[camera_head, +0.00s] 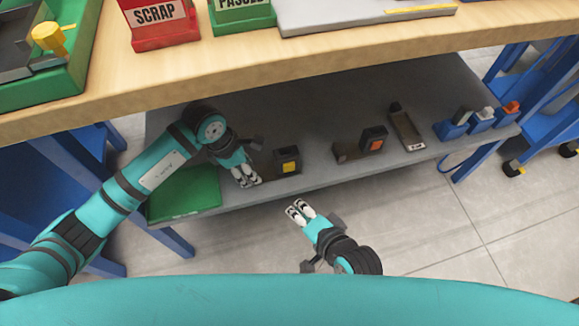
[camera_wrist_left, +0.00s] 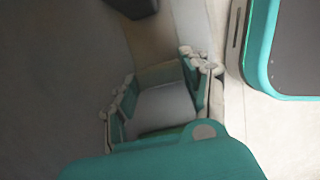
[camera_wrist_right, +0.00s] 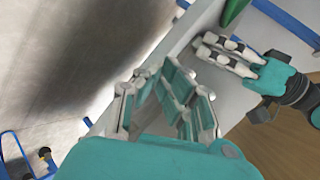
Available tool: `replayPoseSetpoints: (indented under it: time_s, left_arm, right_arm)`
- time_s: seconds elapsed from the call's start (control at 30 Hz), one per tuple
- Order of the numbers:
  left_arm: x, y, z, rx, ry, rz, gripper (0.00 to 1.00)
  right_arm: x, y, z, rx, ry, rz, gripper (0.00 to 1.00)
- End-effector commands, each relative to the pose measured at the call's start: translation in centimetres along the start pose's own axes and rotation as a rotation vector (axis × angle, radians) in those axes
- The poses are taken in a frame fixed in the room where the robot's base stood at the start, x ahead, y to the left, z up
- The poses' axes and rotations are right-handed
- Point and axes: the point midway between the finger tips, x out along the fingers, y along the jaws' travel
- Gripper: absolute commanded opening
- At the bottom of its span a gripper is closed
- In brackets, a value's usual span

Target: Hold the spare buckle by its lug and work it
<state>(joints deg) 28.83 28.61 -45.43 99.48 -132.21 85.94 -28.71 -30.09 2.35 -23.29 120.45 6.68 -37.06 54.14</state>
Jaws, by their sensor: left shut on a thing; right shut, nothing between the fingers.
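A dark buckle with a yellow button (camera_head: 288,164) sits on the grey lower shelf, with a dark flat lug at its left side. My left gripper (camera_head: 248,182) is shut at that lug side, its fingertips near the shelf's front edge. In the left wrist view a dark block (camera_wrist_left: 134,6) shows at the top, and what lies between the fingers (camera_wrist_left: 160,100) is hard to make out. My right gripper (camera_head: 297,209) is shut and empty, in front of the shelf edge and apart from the buckle. The right wrist view also shows my left gripper (camera_wrist_right: 228,53).
A similar buckle with an orange button (camera_head: 375,141) and a narrow tray (camera_head: 406,130) stand to the right. Several blue holders (camera_head: 480,121) are at the shelf's right end. A green mat (camera_head: 185,194) lies at the left. The worktop edge (camera_head: 300,66) overhangs the shelf.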

Motion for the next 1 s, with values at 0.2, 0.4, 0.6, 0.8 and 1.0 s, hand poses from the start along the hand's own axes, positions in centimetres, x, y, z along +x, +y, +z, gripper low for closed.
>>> replayPoseSetpoints:
  time_s: [0.2, 0.4, 0.6, 0.8, 1.0]
  left_arm:
    - [0.1, -0.1, -0.1, -0.001, 0.004, -0.003, 0.0]
    - [0.1, -0.1, -0.1, -0.001, 0.004, -0.002, 0.0]
    - [0.1, -0.1, -0.1, -0.001, 0.004, -0.002, 0.0]
    - [0.1, -0.1, -0.1, -0.001, 0.004, -0.002, 0.0]
    - [0.1, -0.1, -0.1, -0.001, 0.003, -0.002, 0.0]
  right_arm:
    - [2.6, -1.5, -1.5, -0.002, 0.002, -0.003, 0.0]
    - [4.5, -2.5, -2.5, -0.001, 0.002, -0.002, 0.0]
    - [5.5, -3.0, -3.0, -0.002, 0.0, 0.0, 0.0]
    - [5.6, -3.1, -3.0, -0.002, 0.0, 0.0, 0.0]
    - [5.6, -3.1, -3.0, -0.002, 0.0, 0.0, 0.0]
